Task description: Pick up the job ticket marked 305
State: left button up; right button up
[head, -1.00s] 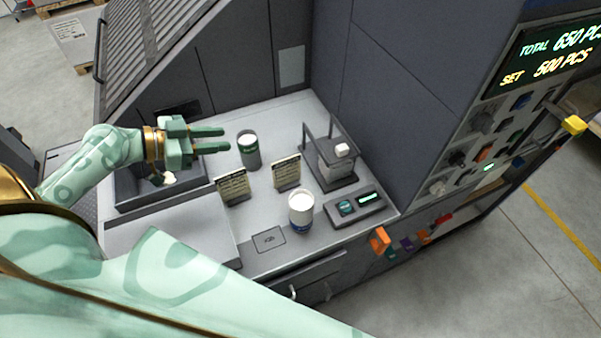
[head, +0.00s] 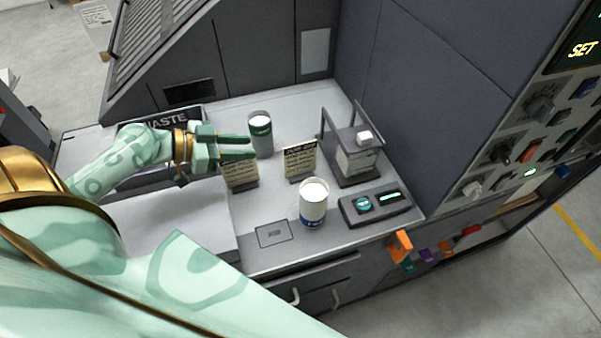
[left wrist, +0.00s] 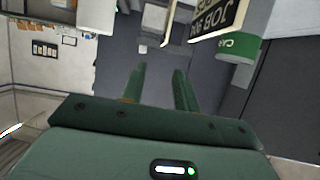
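Two small cream job tickets with dark print stand upright in dark holders on the grey worktop. The left ticket (head: 241,174) is partly covered by my left gripper; the right ticket (head: 300,161) stands clear, and the numbers are too small to read in the head view. My left gripper (head: 252,147) is open and empty, its fingers pointing right over the top of the left ticket. In the left wrist view the open fingers (left wrist: 160,80) have nothing between them, and a ticket (left wrist: 212,18) shows upside down, seeming to read 305. My right gripper is out of view.
A green-labelled container (head: 261,135) stands behind the tickets, and a blue-based white one (head: 313,205) in front. A framed stand (head: 352,155) and a small display unit (head: 376,204) are to the right.

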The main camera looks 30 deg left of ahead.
pick_arm(q)
jog(key=p, duration=0.1)
send_near(300, 145)
jog(key=x, duration=0.9)
jog(key=shift+w+f+p, duration=0.15)
jog(key=shift+w+p, duration=0.1)
jog(key=shift+p, duration=0.15)
jog(key=shift+w+d+f, duration=0.25)
jog(key=shift+w+d, duration=0.05)
jog(key=shift+w, duration=0.05)
jog(key=shift+s, duration=0.1)
grip_shut()
